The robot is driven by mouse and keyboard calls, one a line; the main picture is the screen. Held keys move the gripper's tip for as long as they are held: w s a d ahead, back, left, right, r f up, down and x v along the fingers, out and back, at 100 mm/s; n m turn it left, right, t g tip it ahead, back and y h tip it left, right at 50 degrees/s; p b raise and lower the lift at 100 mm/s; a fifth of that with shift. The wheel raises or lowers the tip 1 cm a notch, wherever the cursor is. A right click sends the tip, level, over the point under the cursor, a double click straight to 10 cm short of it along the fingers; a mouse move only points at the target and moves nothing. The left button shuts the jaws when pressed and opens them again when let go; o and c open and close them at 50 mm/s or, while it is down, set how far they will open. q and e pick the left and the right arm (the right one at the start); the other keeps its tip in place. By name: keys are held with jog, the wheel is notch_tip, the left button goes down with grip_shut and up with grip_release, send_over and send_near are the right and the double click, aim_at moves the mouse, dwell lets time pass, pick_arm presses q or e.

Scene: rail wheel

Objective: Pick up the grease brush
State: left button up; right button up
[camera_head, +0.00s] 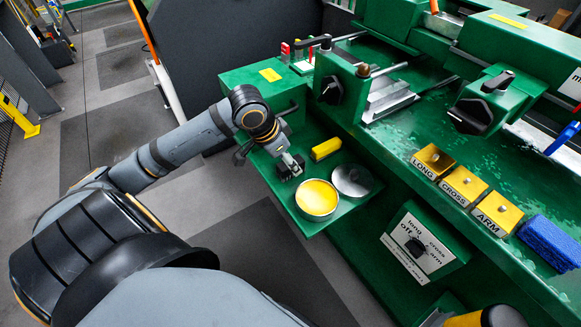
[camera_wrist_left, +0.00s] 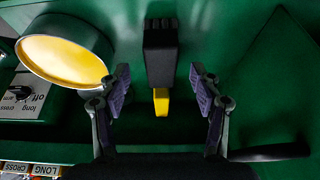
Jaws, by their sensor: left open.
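The grease brush has a yellow part (camera_head: 326,149) lying on the green side shelf, beside a round tin of yellow grease. In the left wrist view the brush (camera_wrist_left: 160,55) shows a black block at the top and a short yellow part below it. My left gripper (camera_head: 289,164) is over the shelf close to the brush, partly hiding its near end in the head view. In the left wrist view my left gripper (camera_wrist_left: 160,85) is open, with one finger on each side of the brush and a gap to both. My right gripper is not in view.
The grease tin (camera_head: 317,198) stands open, its silver lid (camera_head: 352,180) beside it; the tin is also close to the left finger in the wrist view (camera_wrist_left: 65,58).

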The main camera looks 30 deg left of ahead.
pick_arm(q)
jog(key=b+x, duration=0.1)
jog(key=x, duration=0.2)
jog(key=shift+a, duration=0.1)
jog(key=shift+w+f, duration=0.1)
jog(key=shift+f, duration=0.3)
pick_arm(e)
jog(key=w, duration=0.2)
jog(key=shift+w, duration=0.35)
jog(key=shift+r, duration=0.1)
pick_arm(q)
jog(key=c, duration=1.3)
jog(key=shift+o, duration=0.2)
jog(key=shift+r, duration=0.15)
